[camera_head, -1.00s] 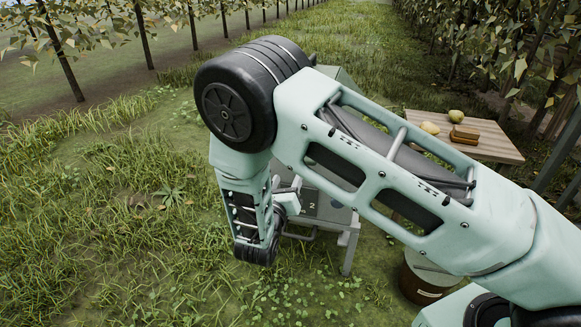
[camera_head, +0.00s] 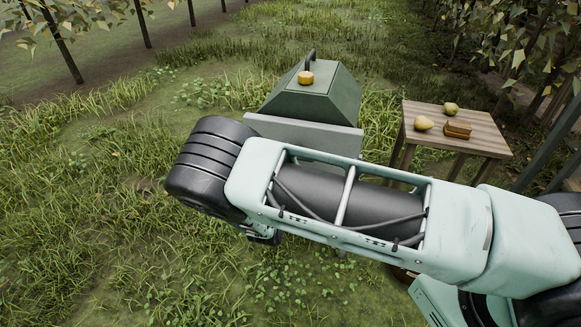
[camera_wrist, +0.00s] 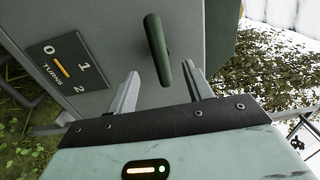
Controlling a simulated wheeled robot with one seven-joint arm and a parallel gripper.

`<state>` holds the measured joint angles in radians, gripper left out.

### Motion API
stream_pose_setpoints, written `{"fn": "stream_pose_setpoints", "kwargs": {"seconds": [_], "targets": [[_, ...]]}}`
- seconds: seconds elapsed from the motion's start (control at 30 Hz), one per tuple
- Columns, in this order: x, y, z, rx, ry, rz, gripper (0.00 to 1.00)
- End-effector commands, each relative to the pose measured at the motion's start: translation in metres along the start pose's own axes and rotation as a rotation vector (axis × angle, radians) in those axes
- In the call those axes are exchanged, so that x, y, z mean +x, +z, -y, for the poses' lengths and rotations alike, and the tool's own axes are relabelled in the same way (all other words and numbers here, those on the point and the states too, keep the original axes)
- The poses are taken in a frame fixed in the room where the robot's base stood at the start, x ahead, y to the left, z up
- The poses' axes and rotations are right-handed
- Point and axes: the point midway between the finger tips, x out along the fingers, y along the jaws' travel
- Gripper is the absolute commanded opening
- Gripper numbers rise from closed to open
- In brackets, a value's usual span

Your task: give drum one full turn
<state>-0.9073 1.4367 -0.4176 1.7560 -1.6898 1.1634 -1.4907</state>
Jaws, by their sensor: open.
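In the head view a dark green angular body (camera_head: 311,103), perhaps the drum, sits on a grey stand (camera_head: 305,136). In the wrist view my gripper (camera_wrist: 163,74) is open and empty, facing a grey panel (camera_wrist: 112,28). Contact cannot be told. A dial plate (camera_wrist: 66,68) reads 0, 1, 2 and "TURNS", its yellow pointer towards 0. The head view hides my gripper behind my arm.
Trees line both sides. Open grass (camera_head: 90,220) lies to the left.

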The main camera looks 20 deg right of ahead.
Motion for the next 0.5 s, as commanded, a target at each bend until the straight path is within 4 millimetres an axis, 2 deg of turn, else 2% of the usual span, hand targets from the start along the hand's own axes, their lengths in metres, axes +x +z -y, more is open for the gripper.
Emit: {"fn": "stream_pose_setpoints", "kwargs": {"seconds": [0.13, 0.5], "targets": [[0.01, 0.0, -0.0002, 0.0, 0.0, 0.001, 0.51], [0.0126, 0.0, 0.0001, 0.002, 0.0, 0.001, 0.51]]}}
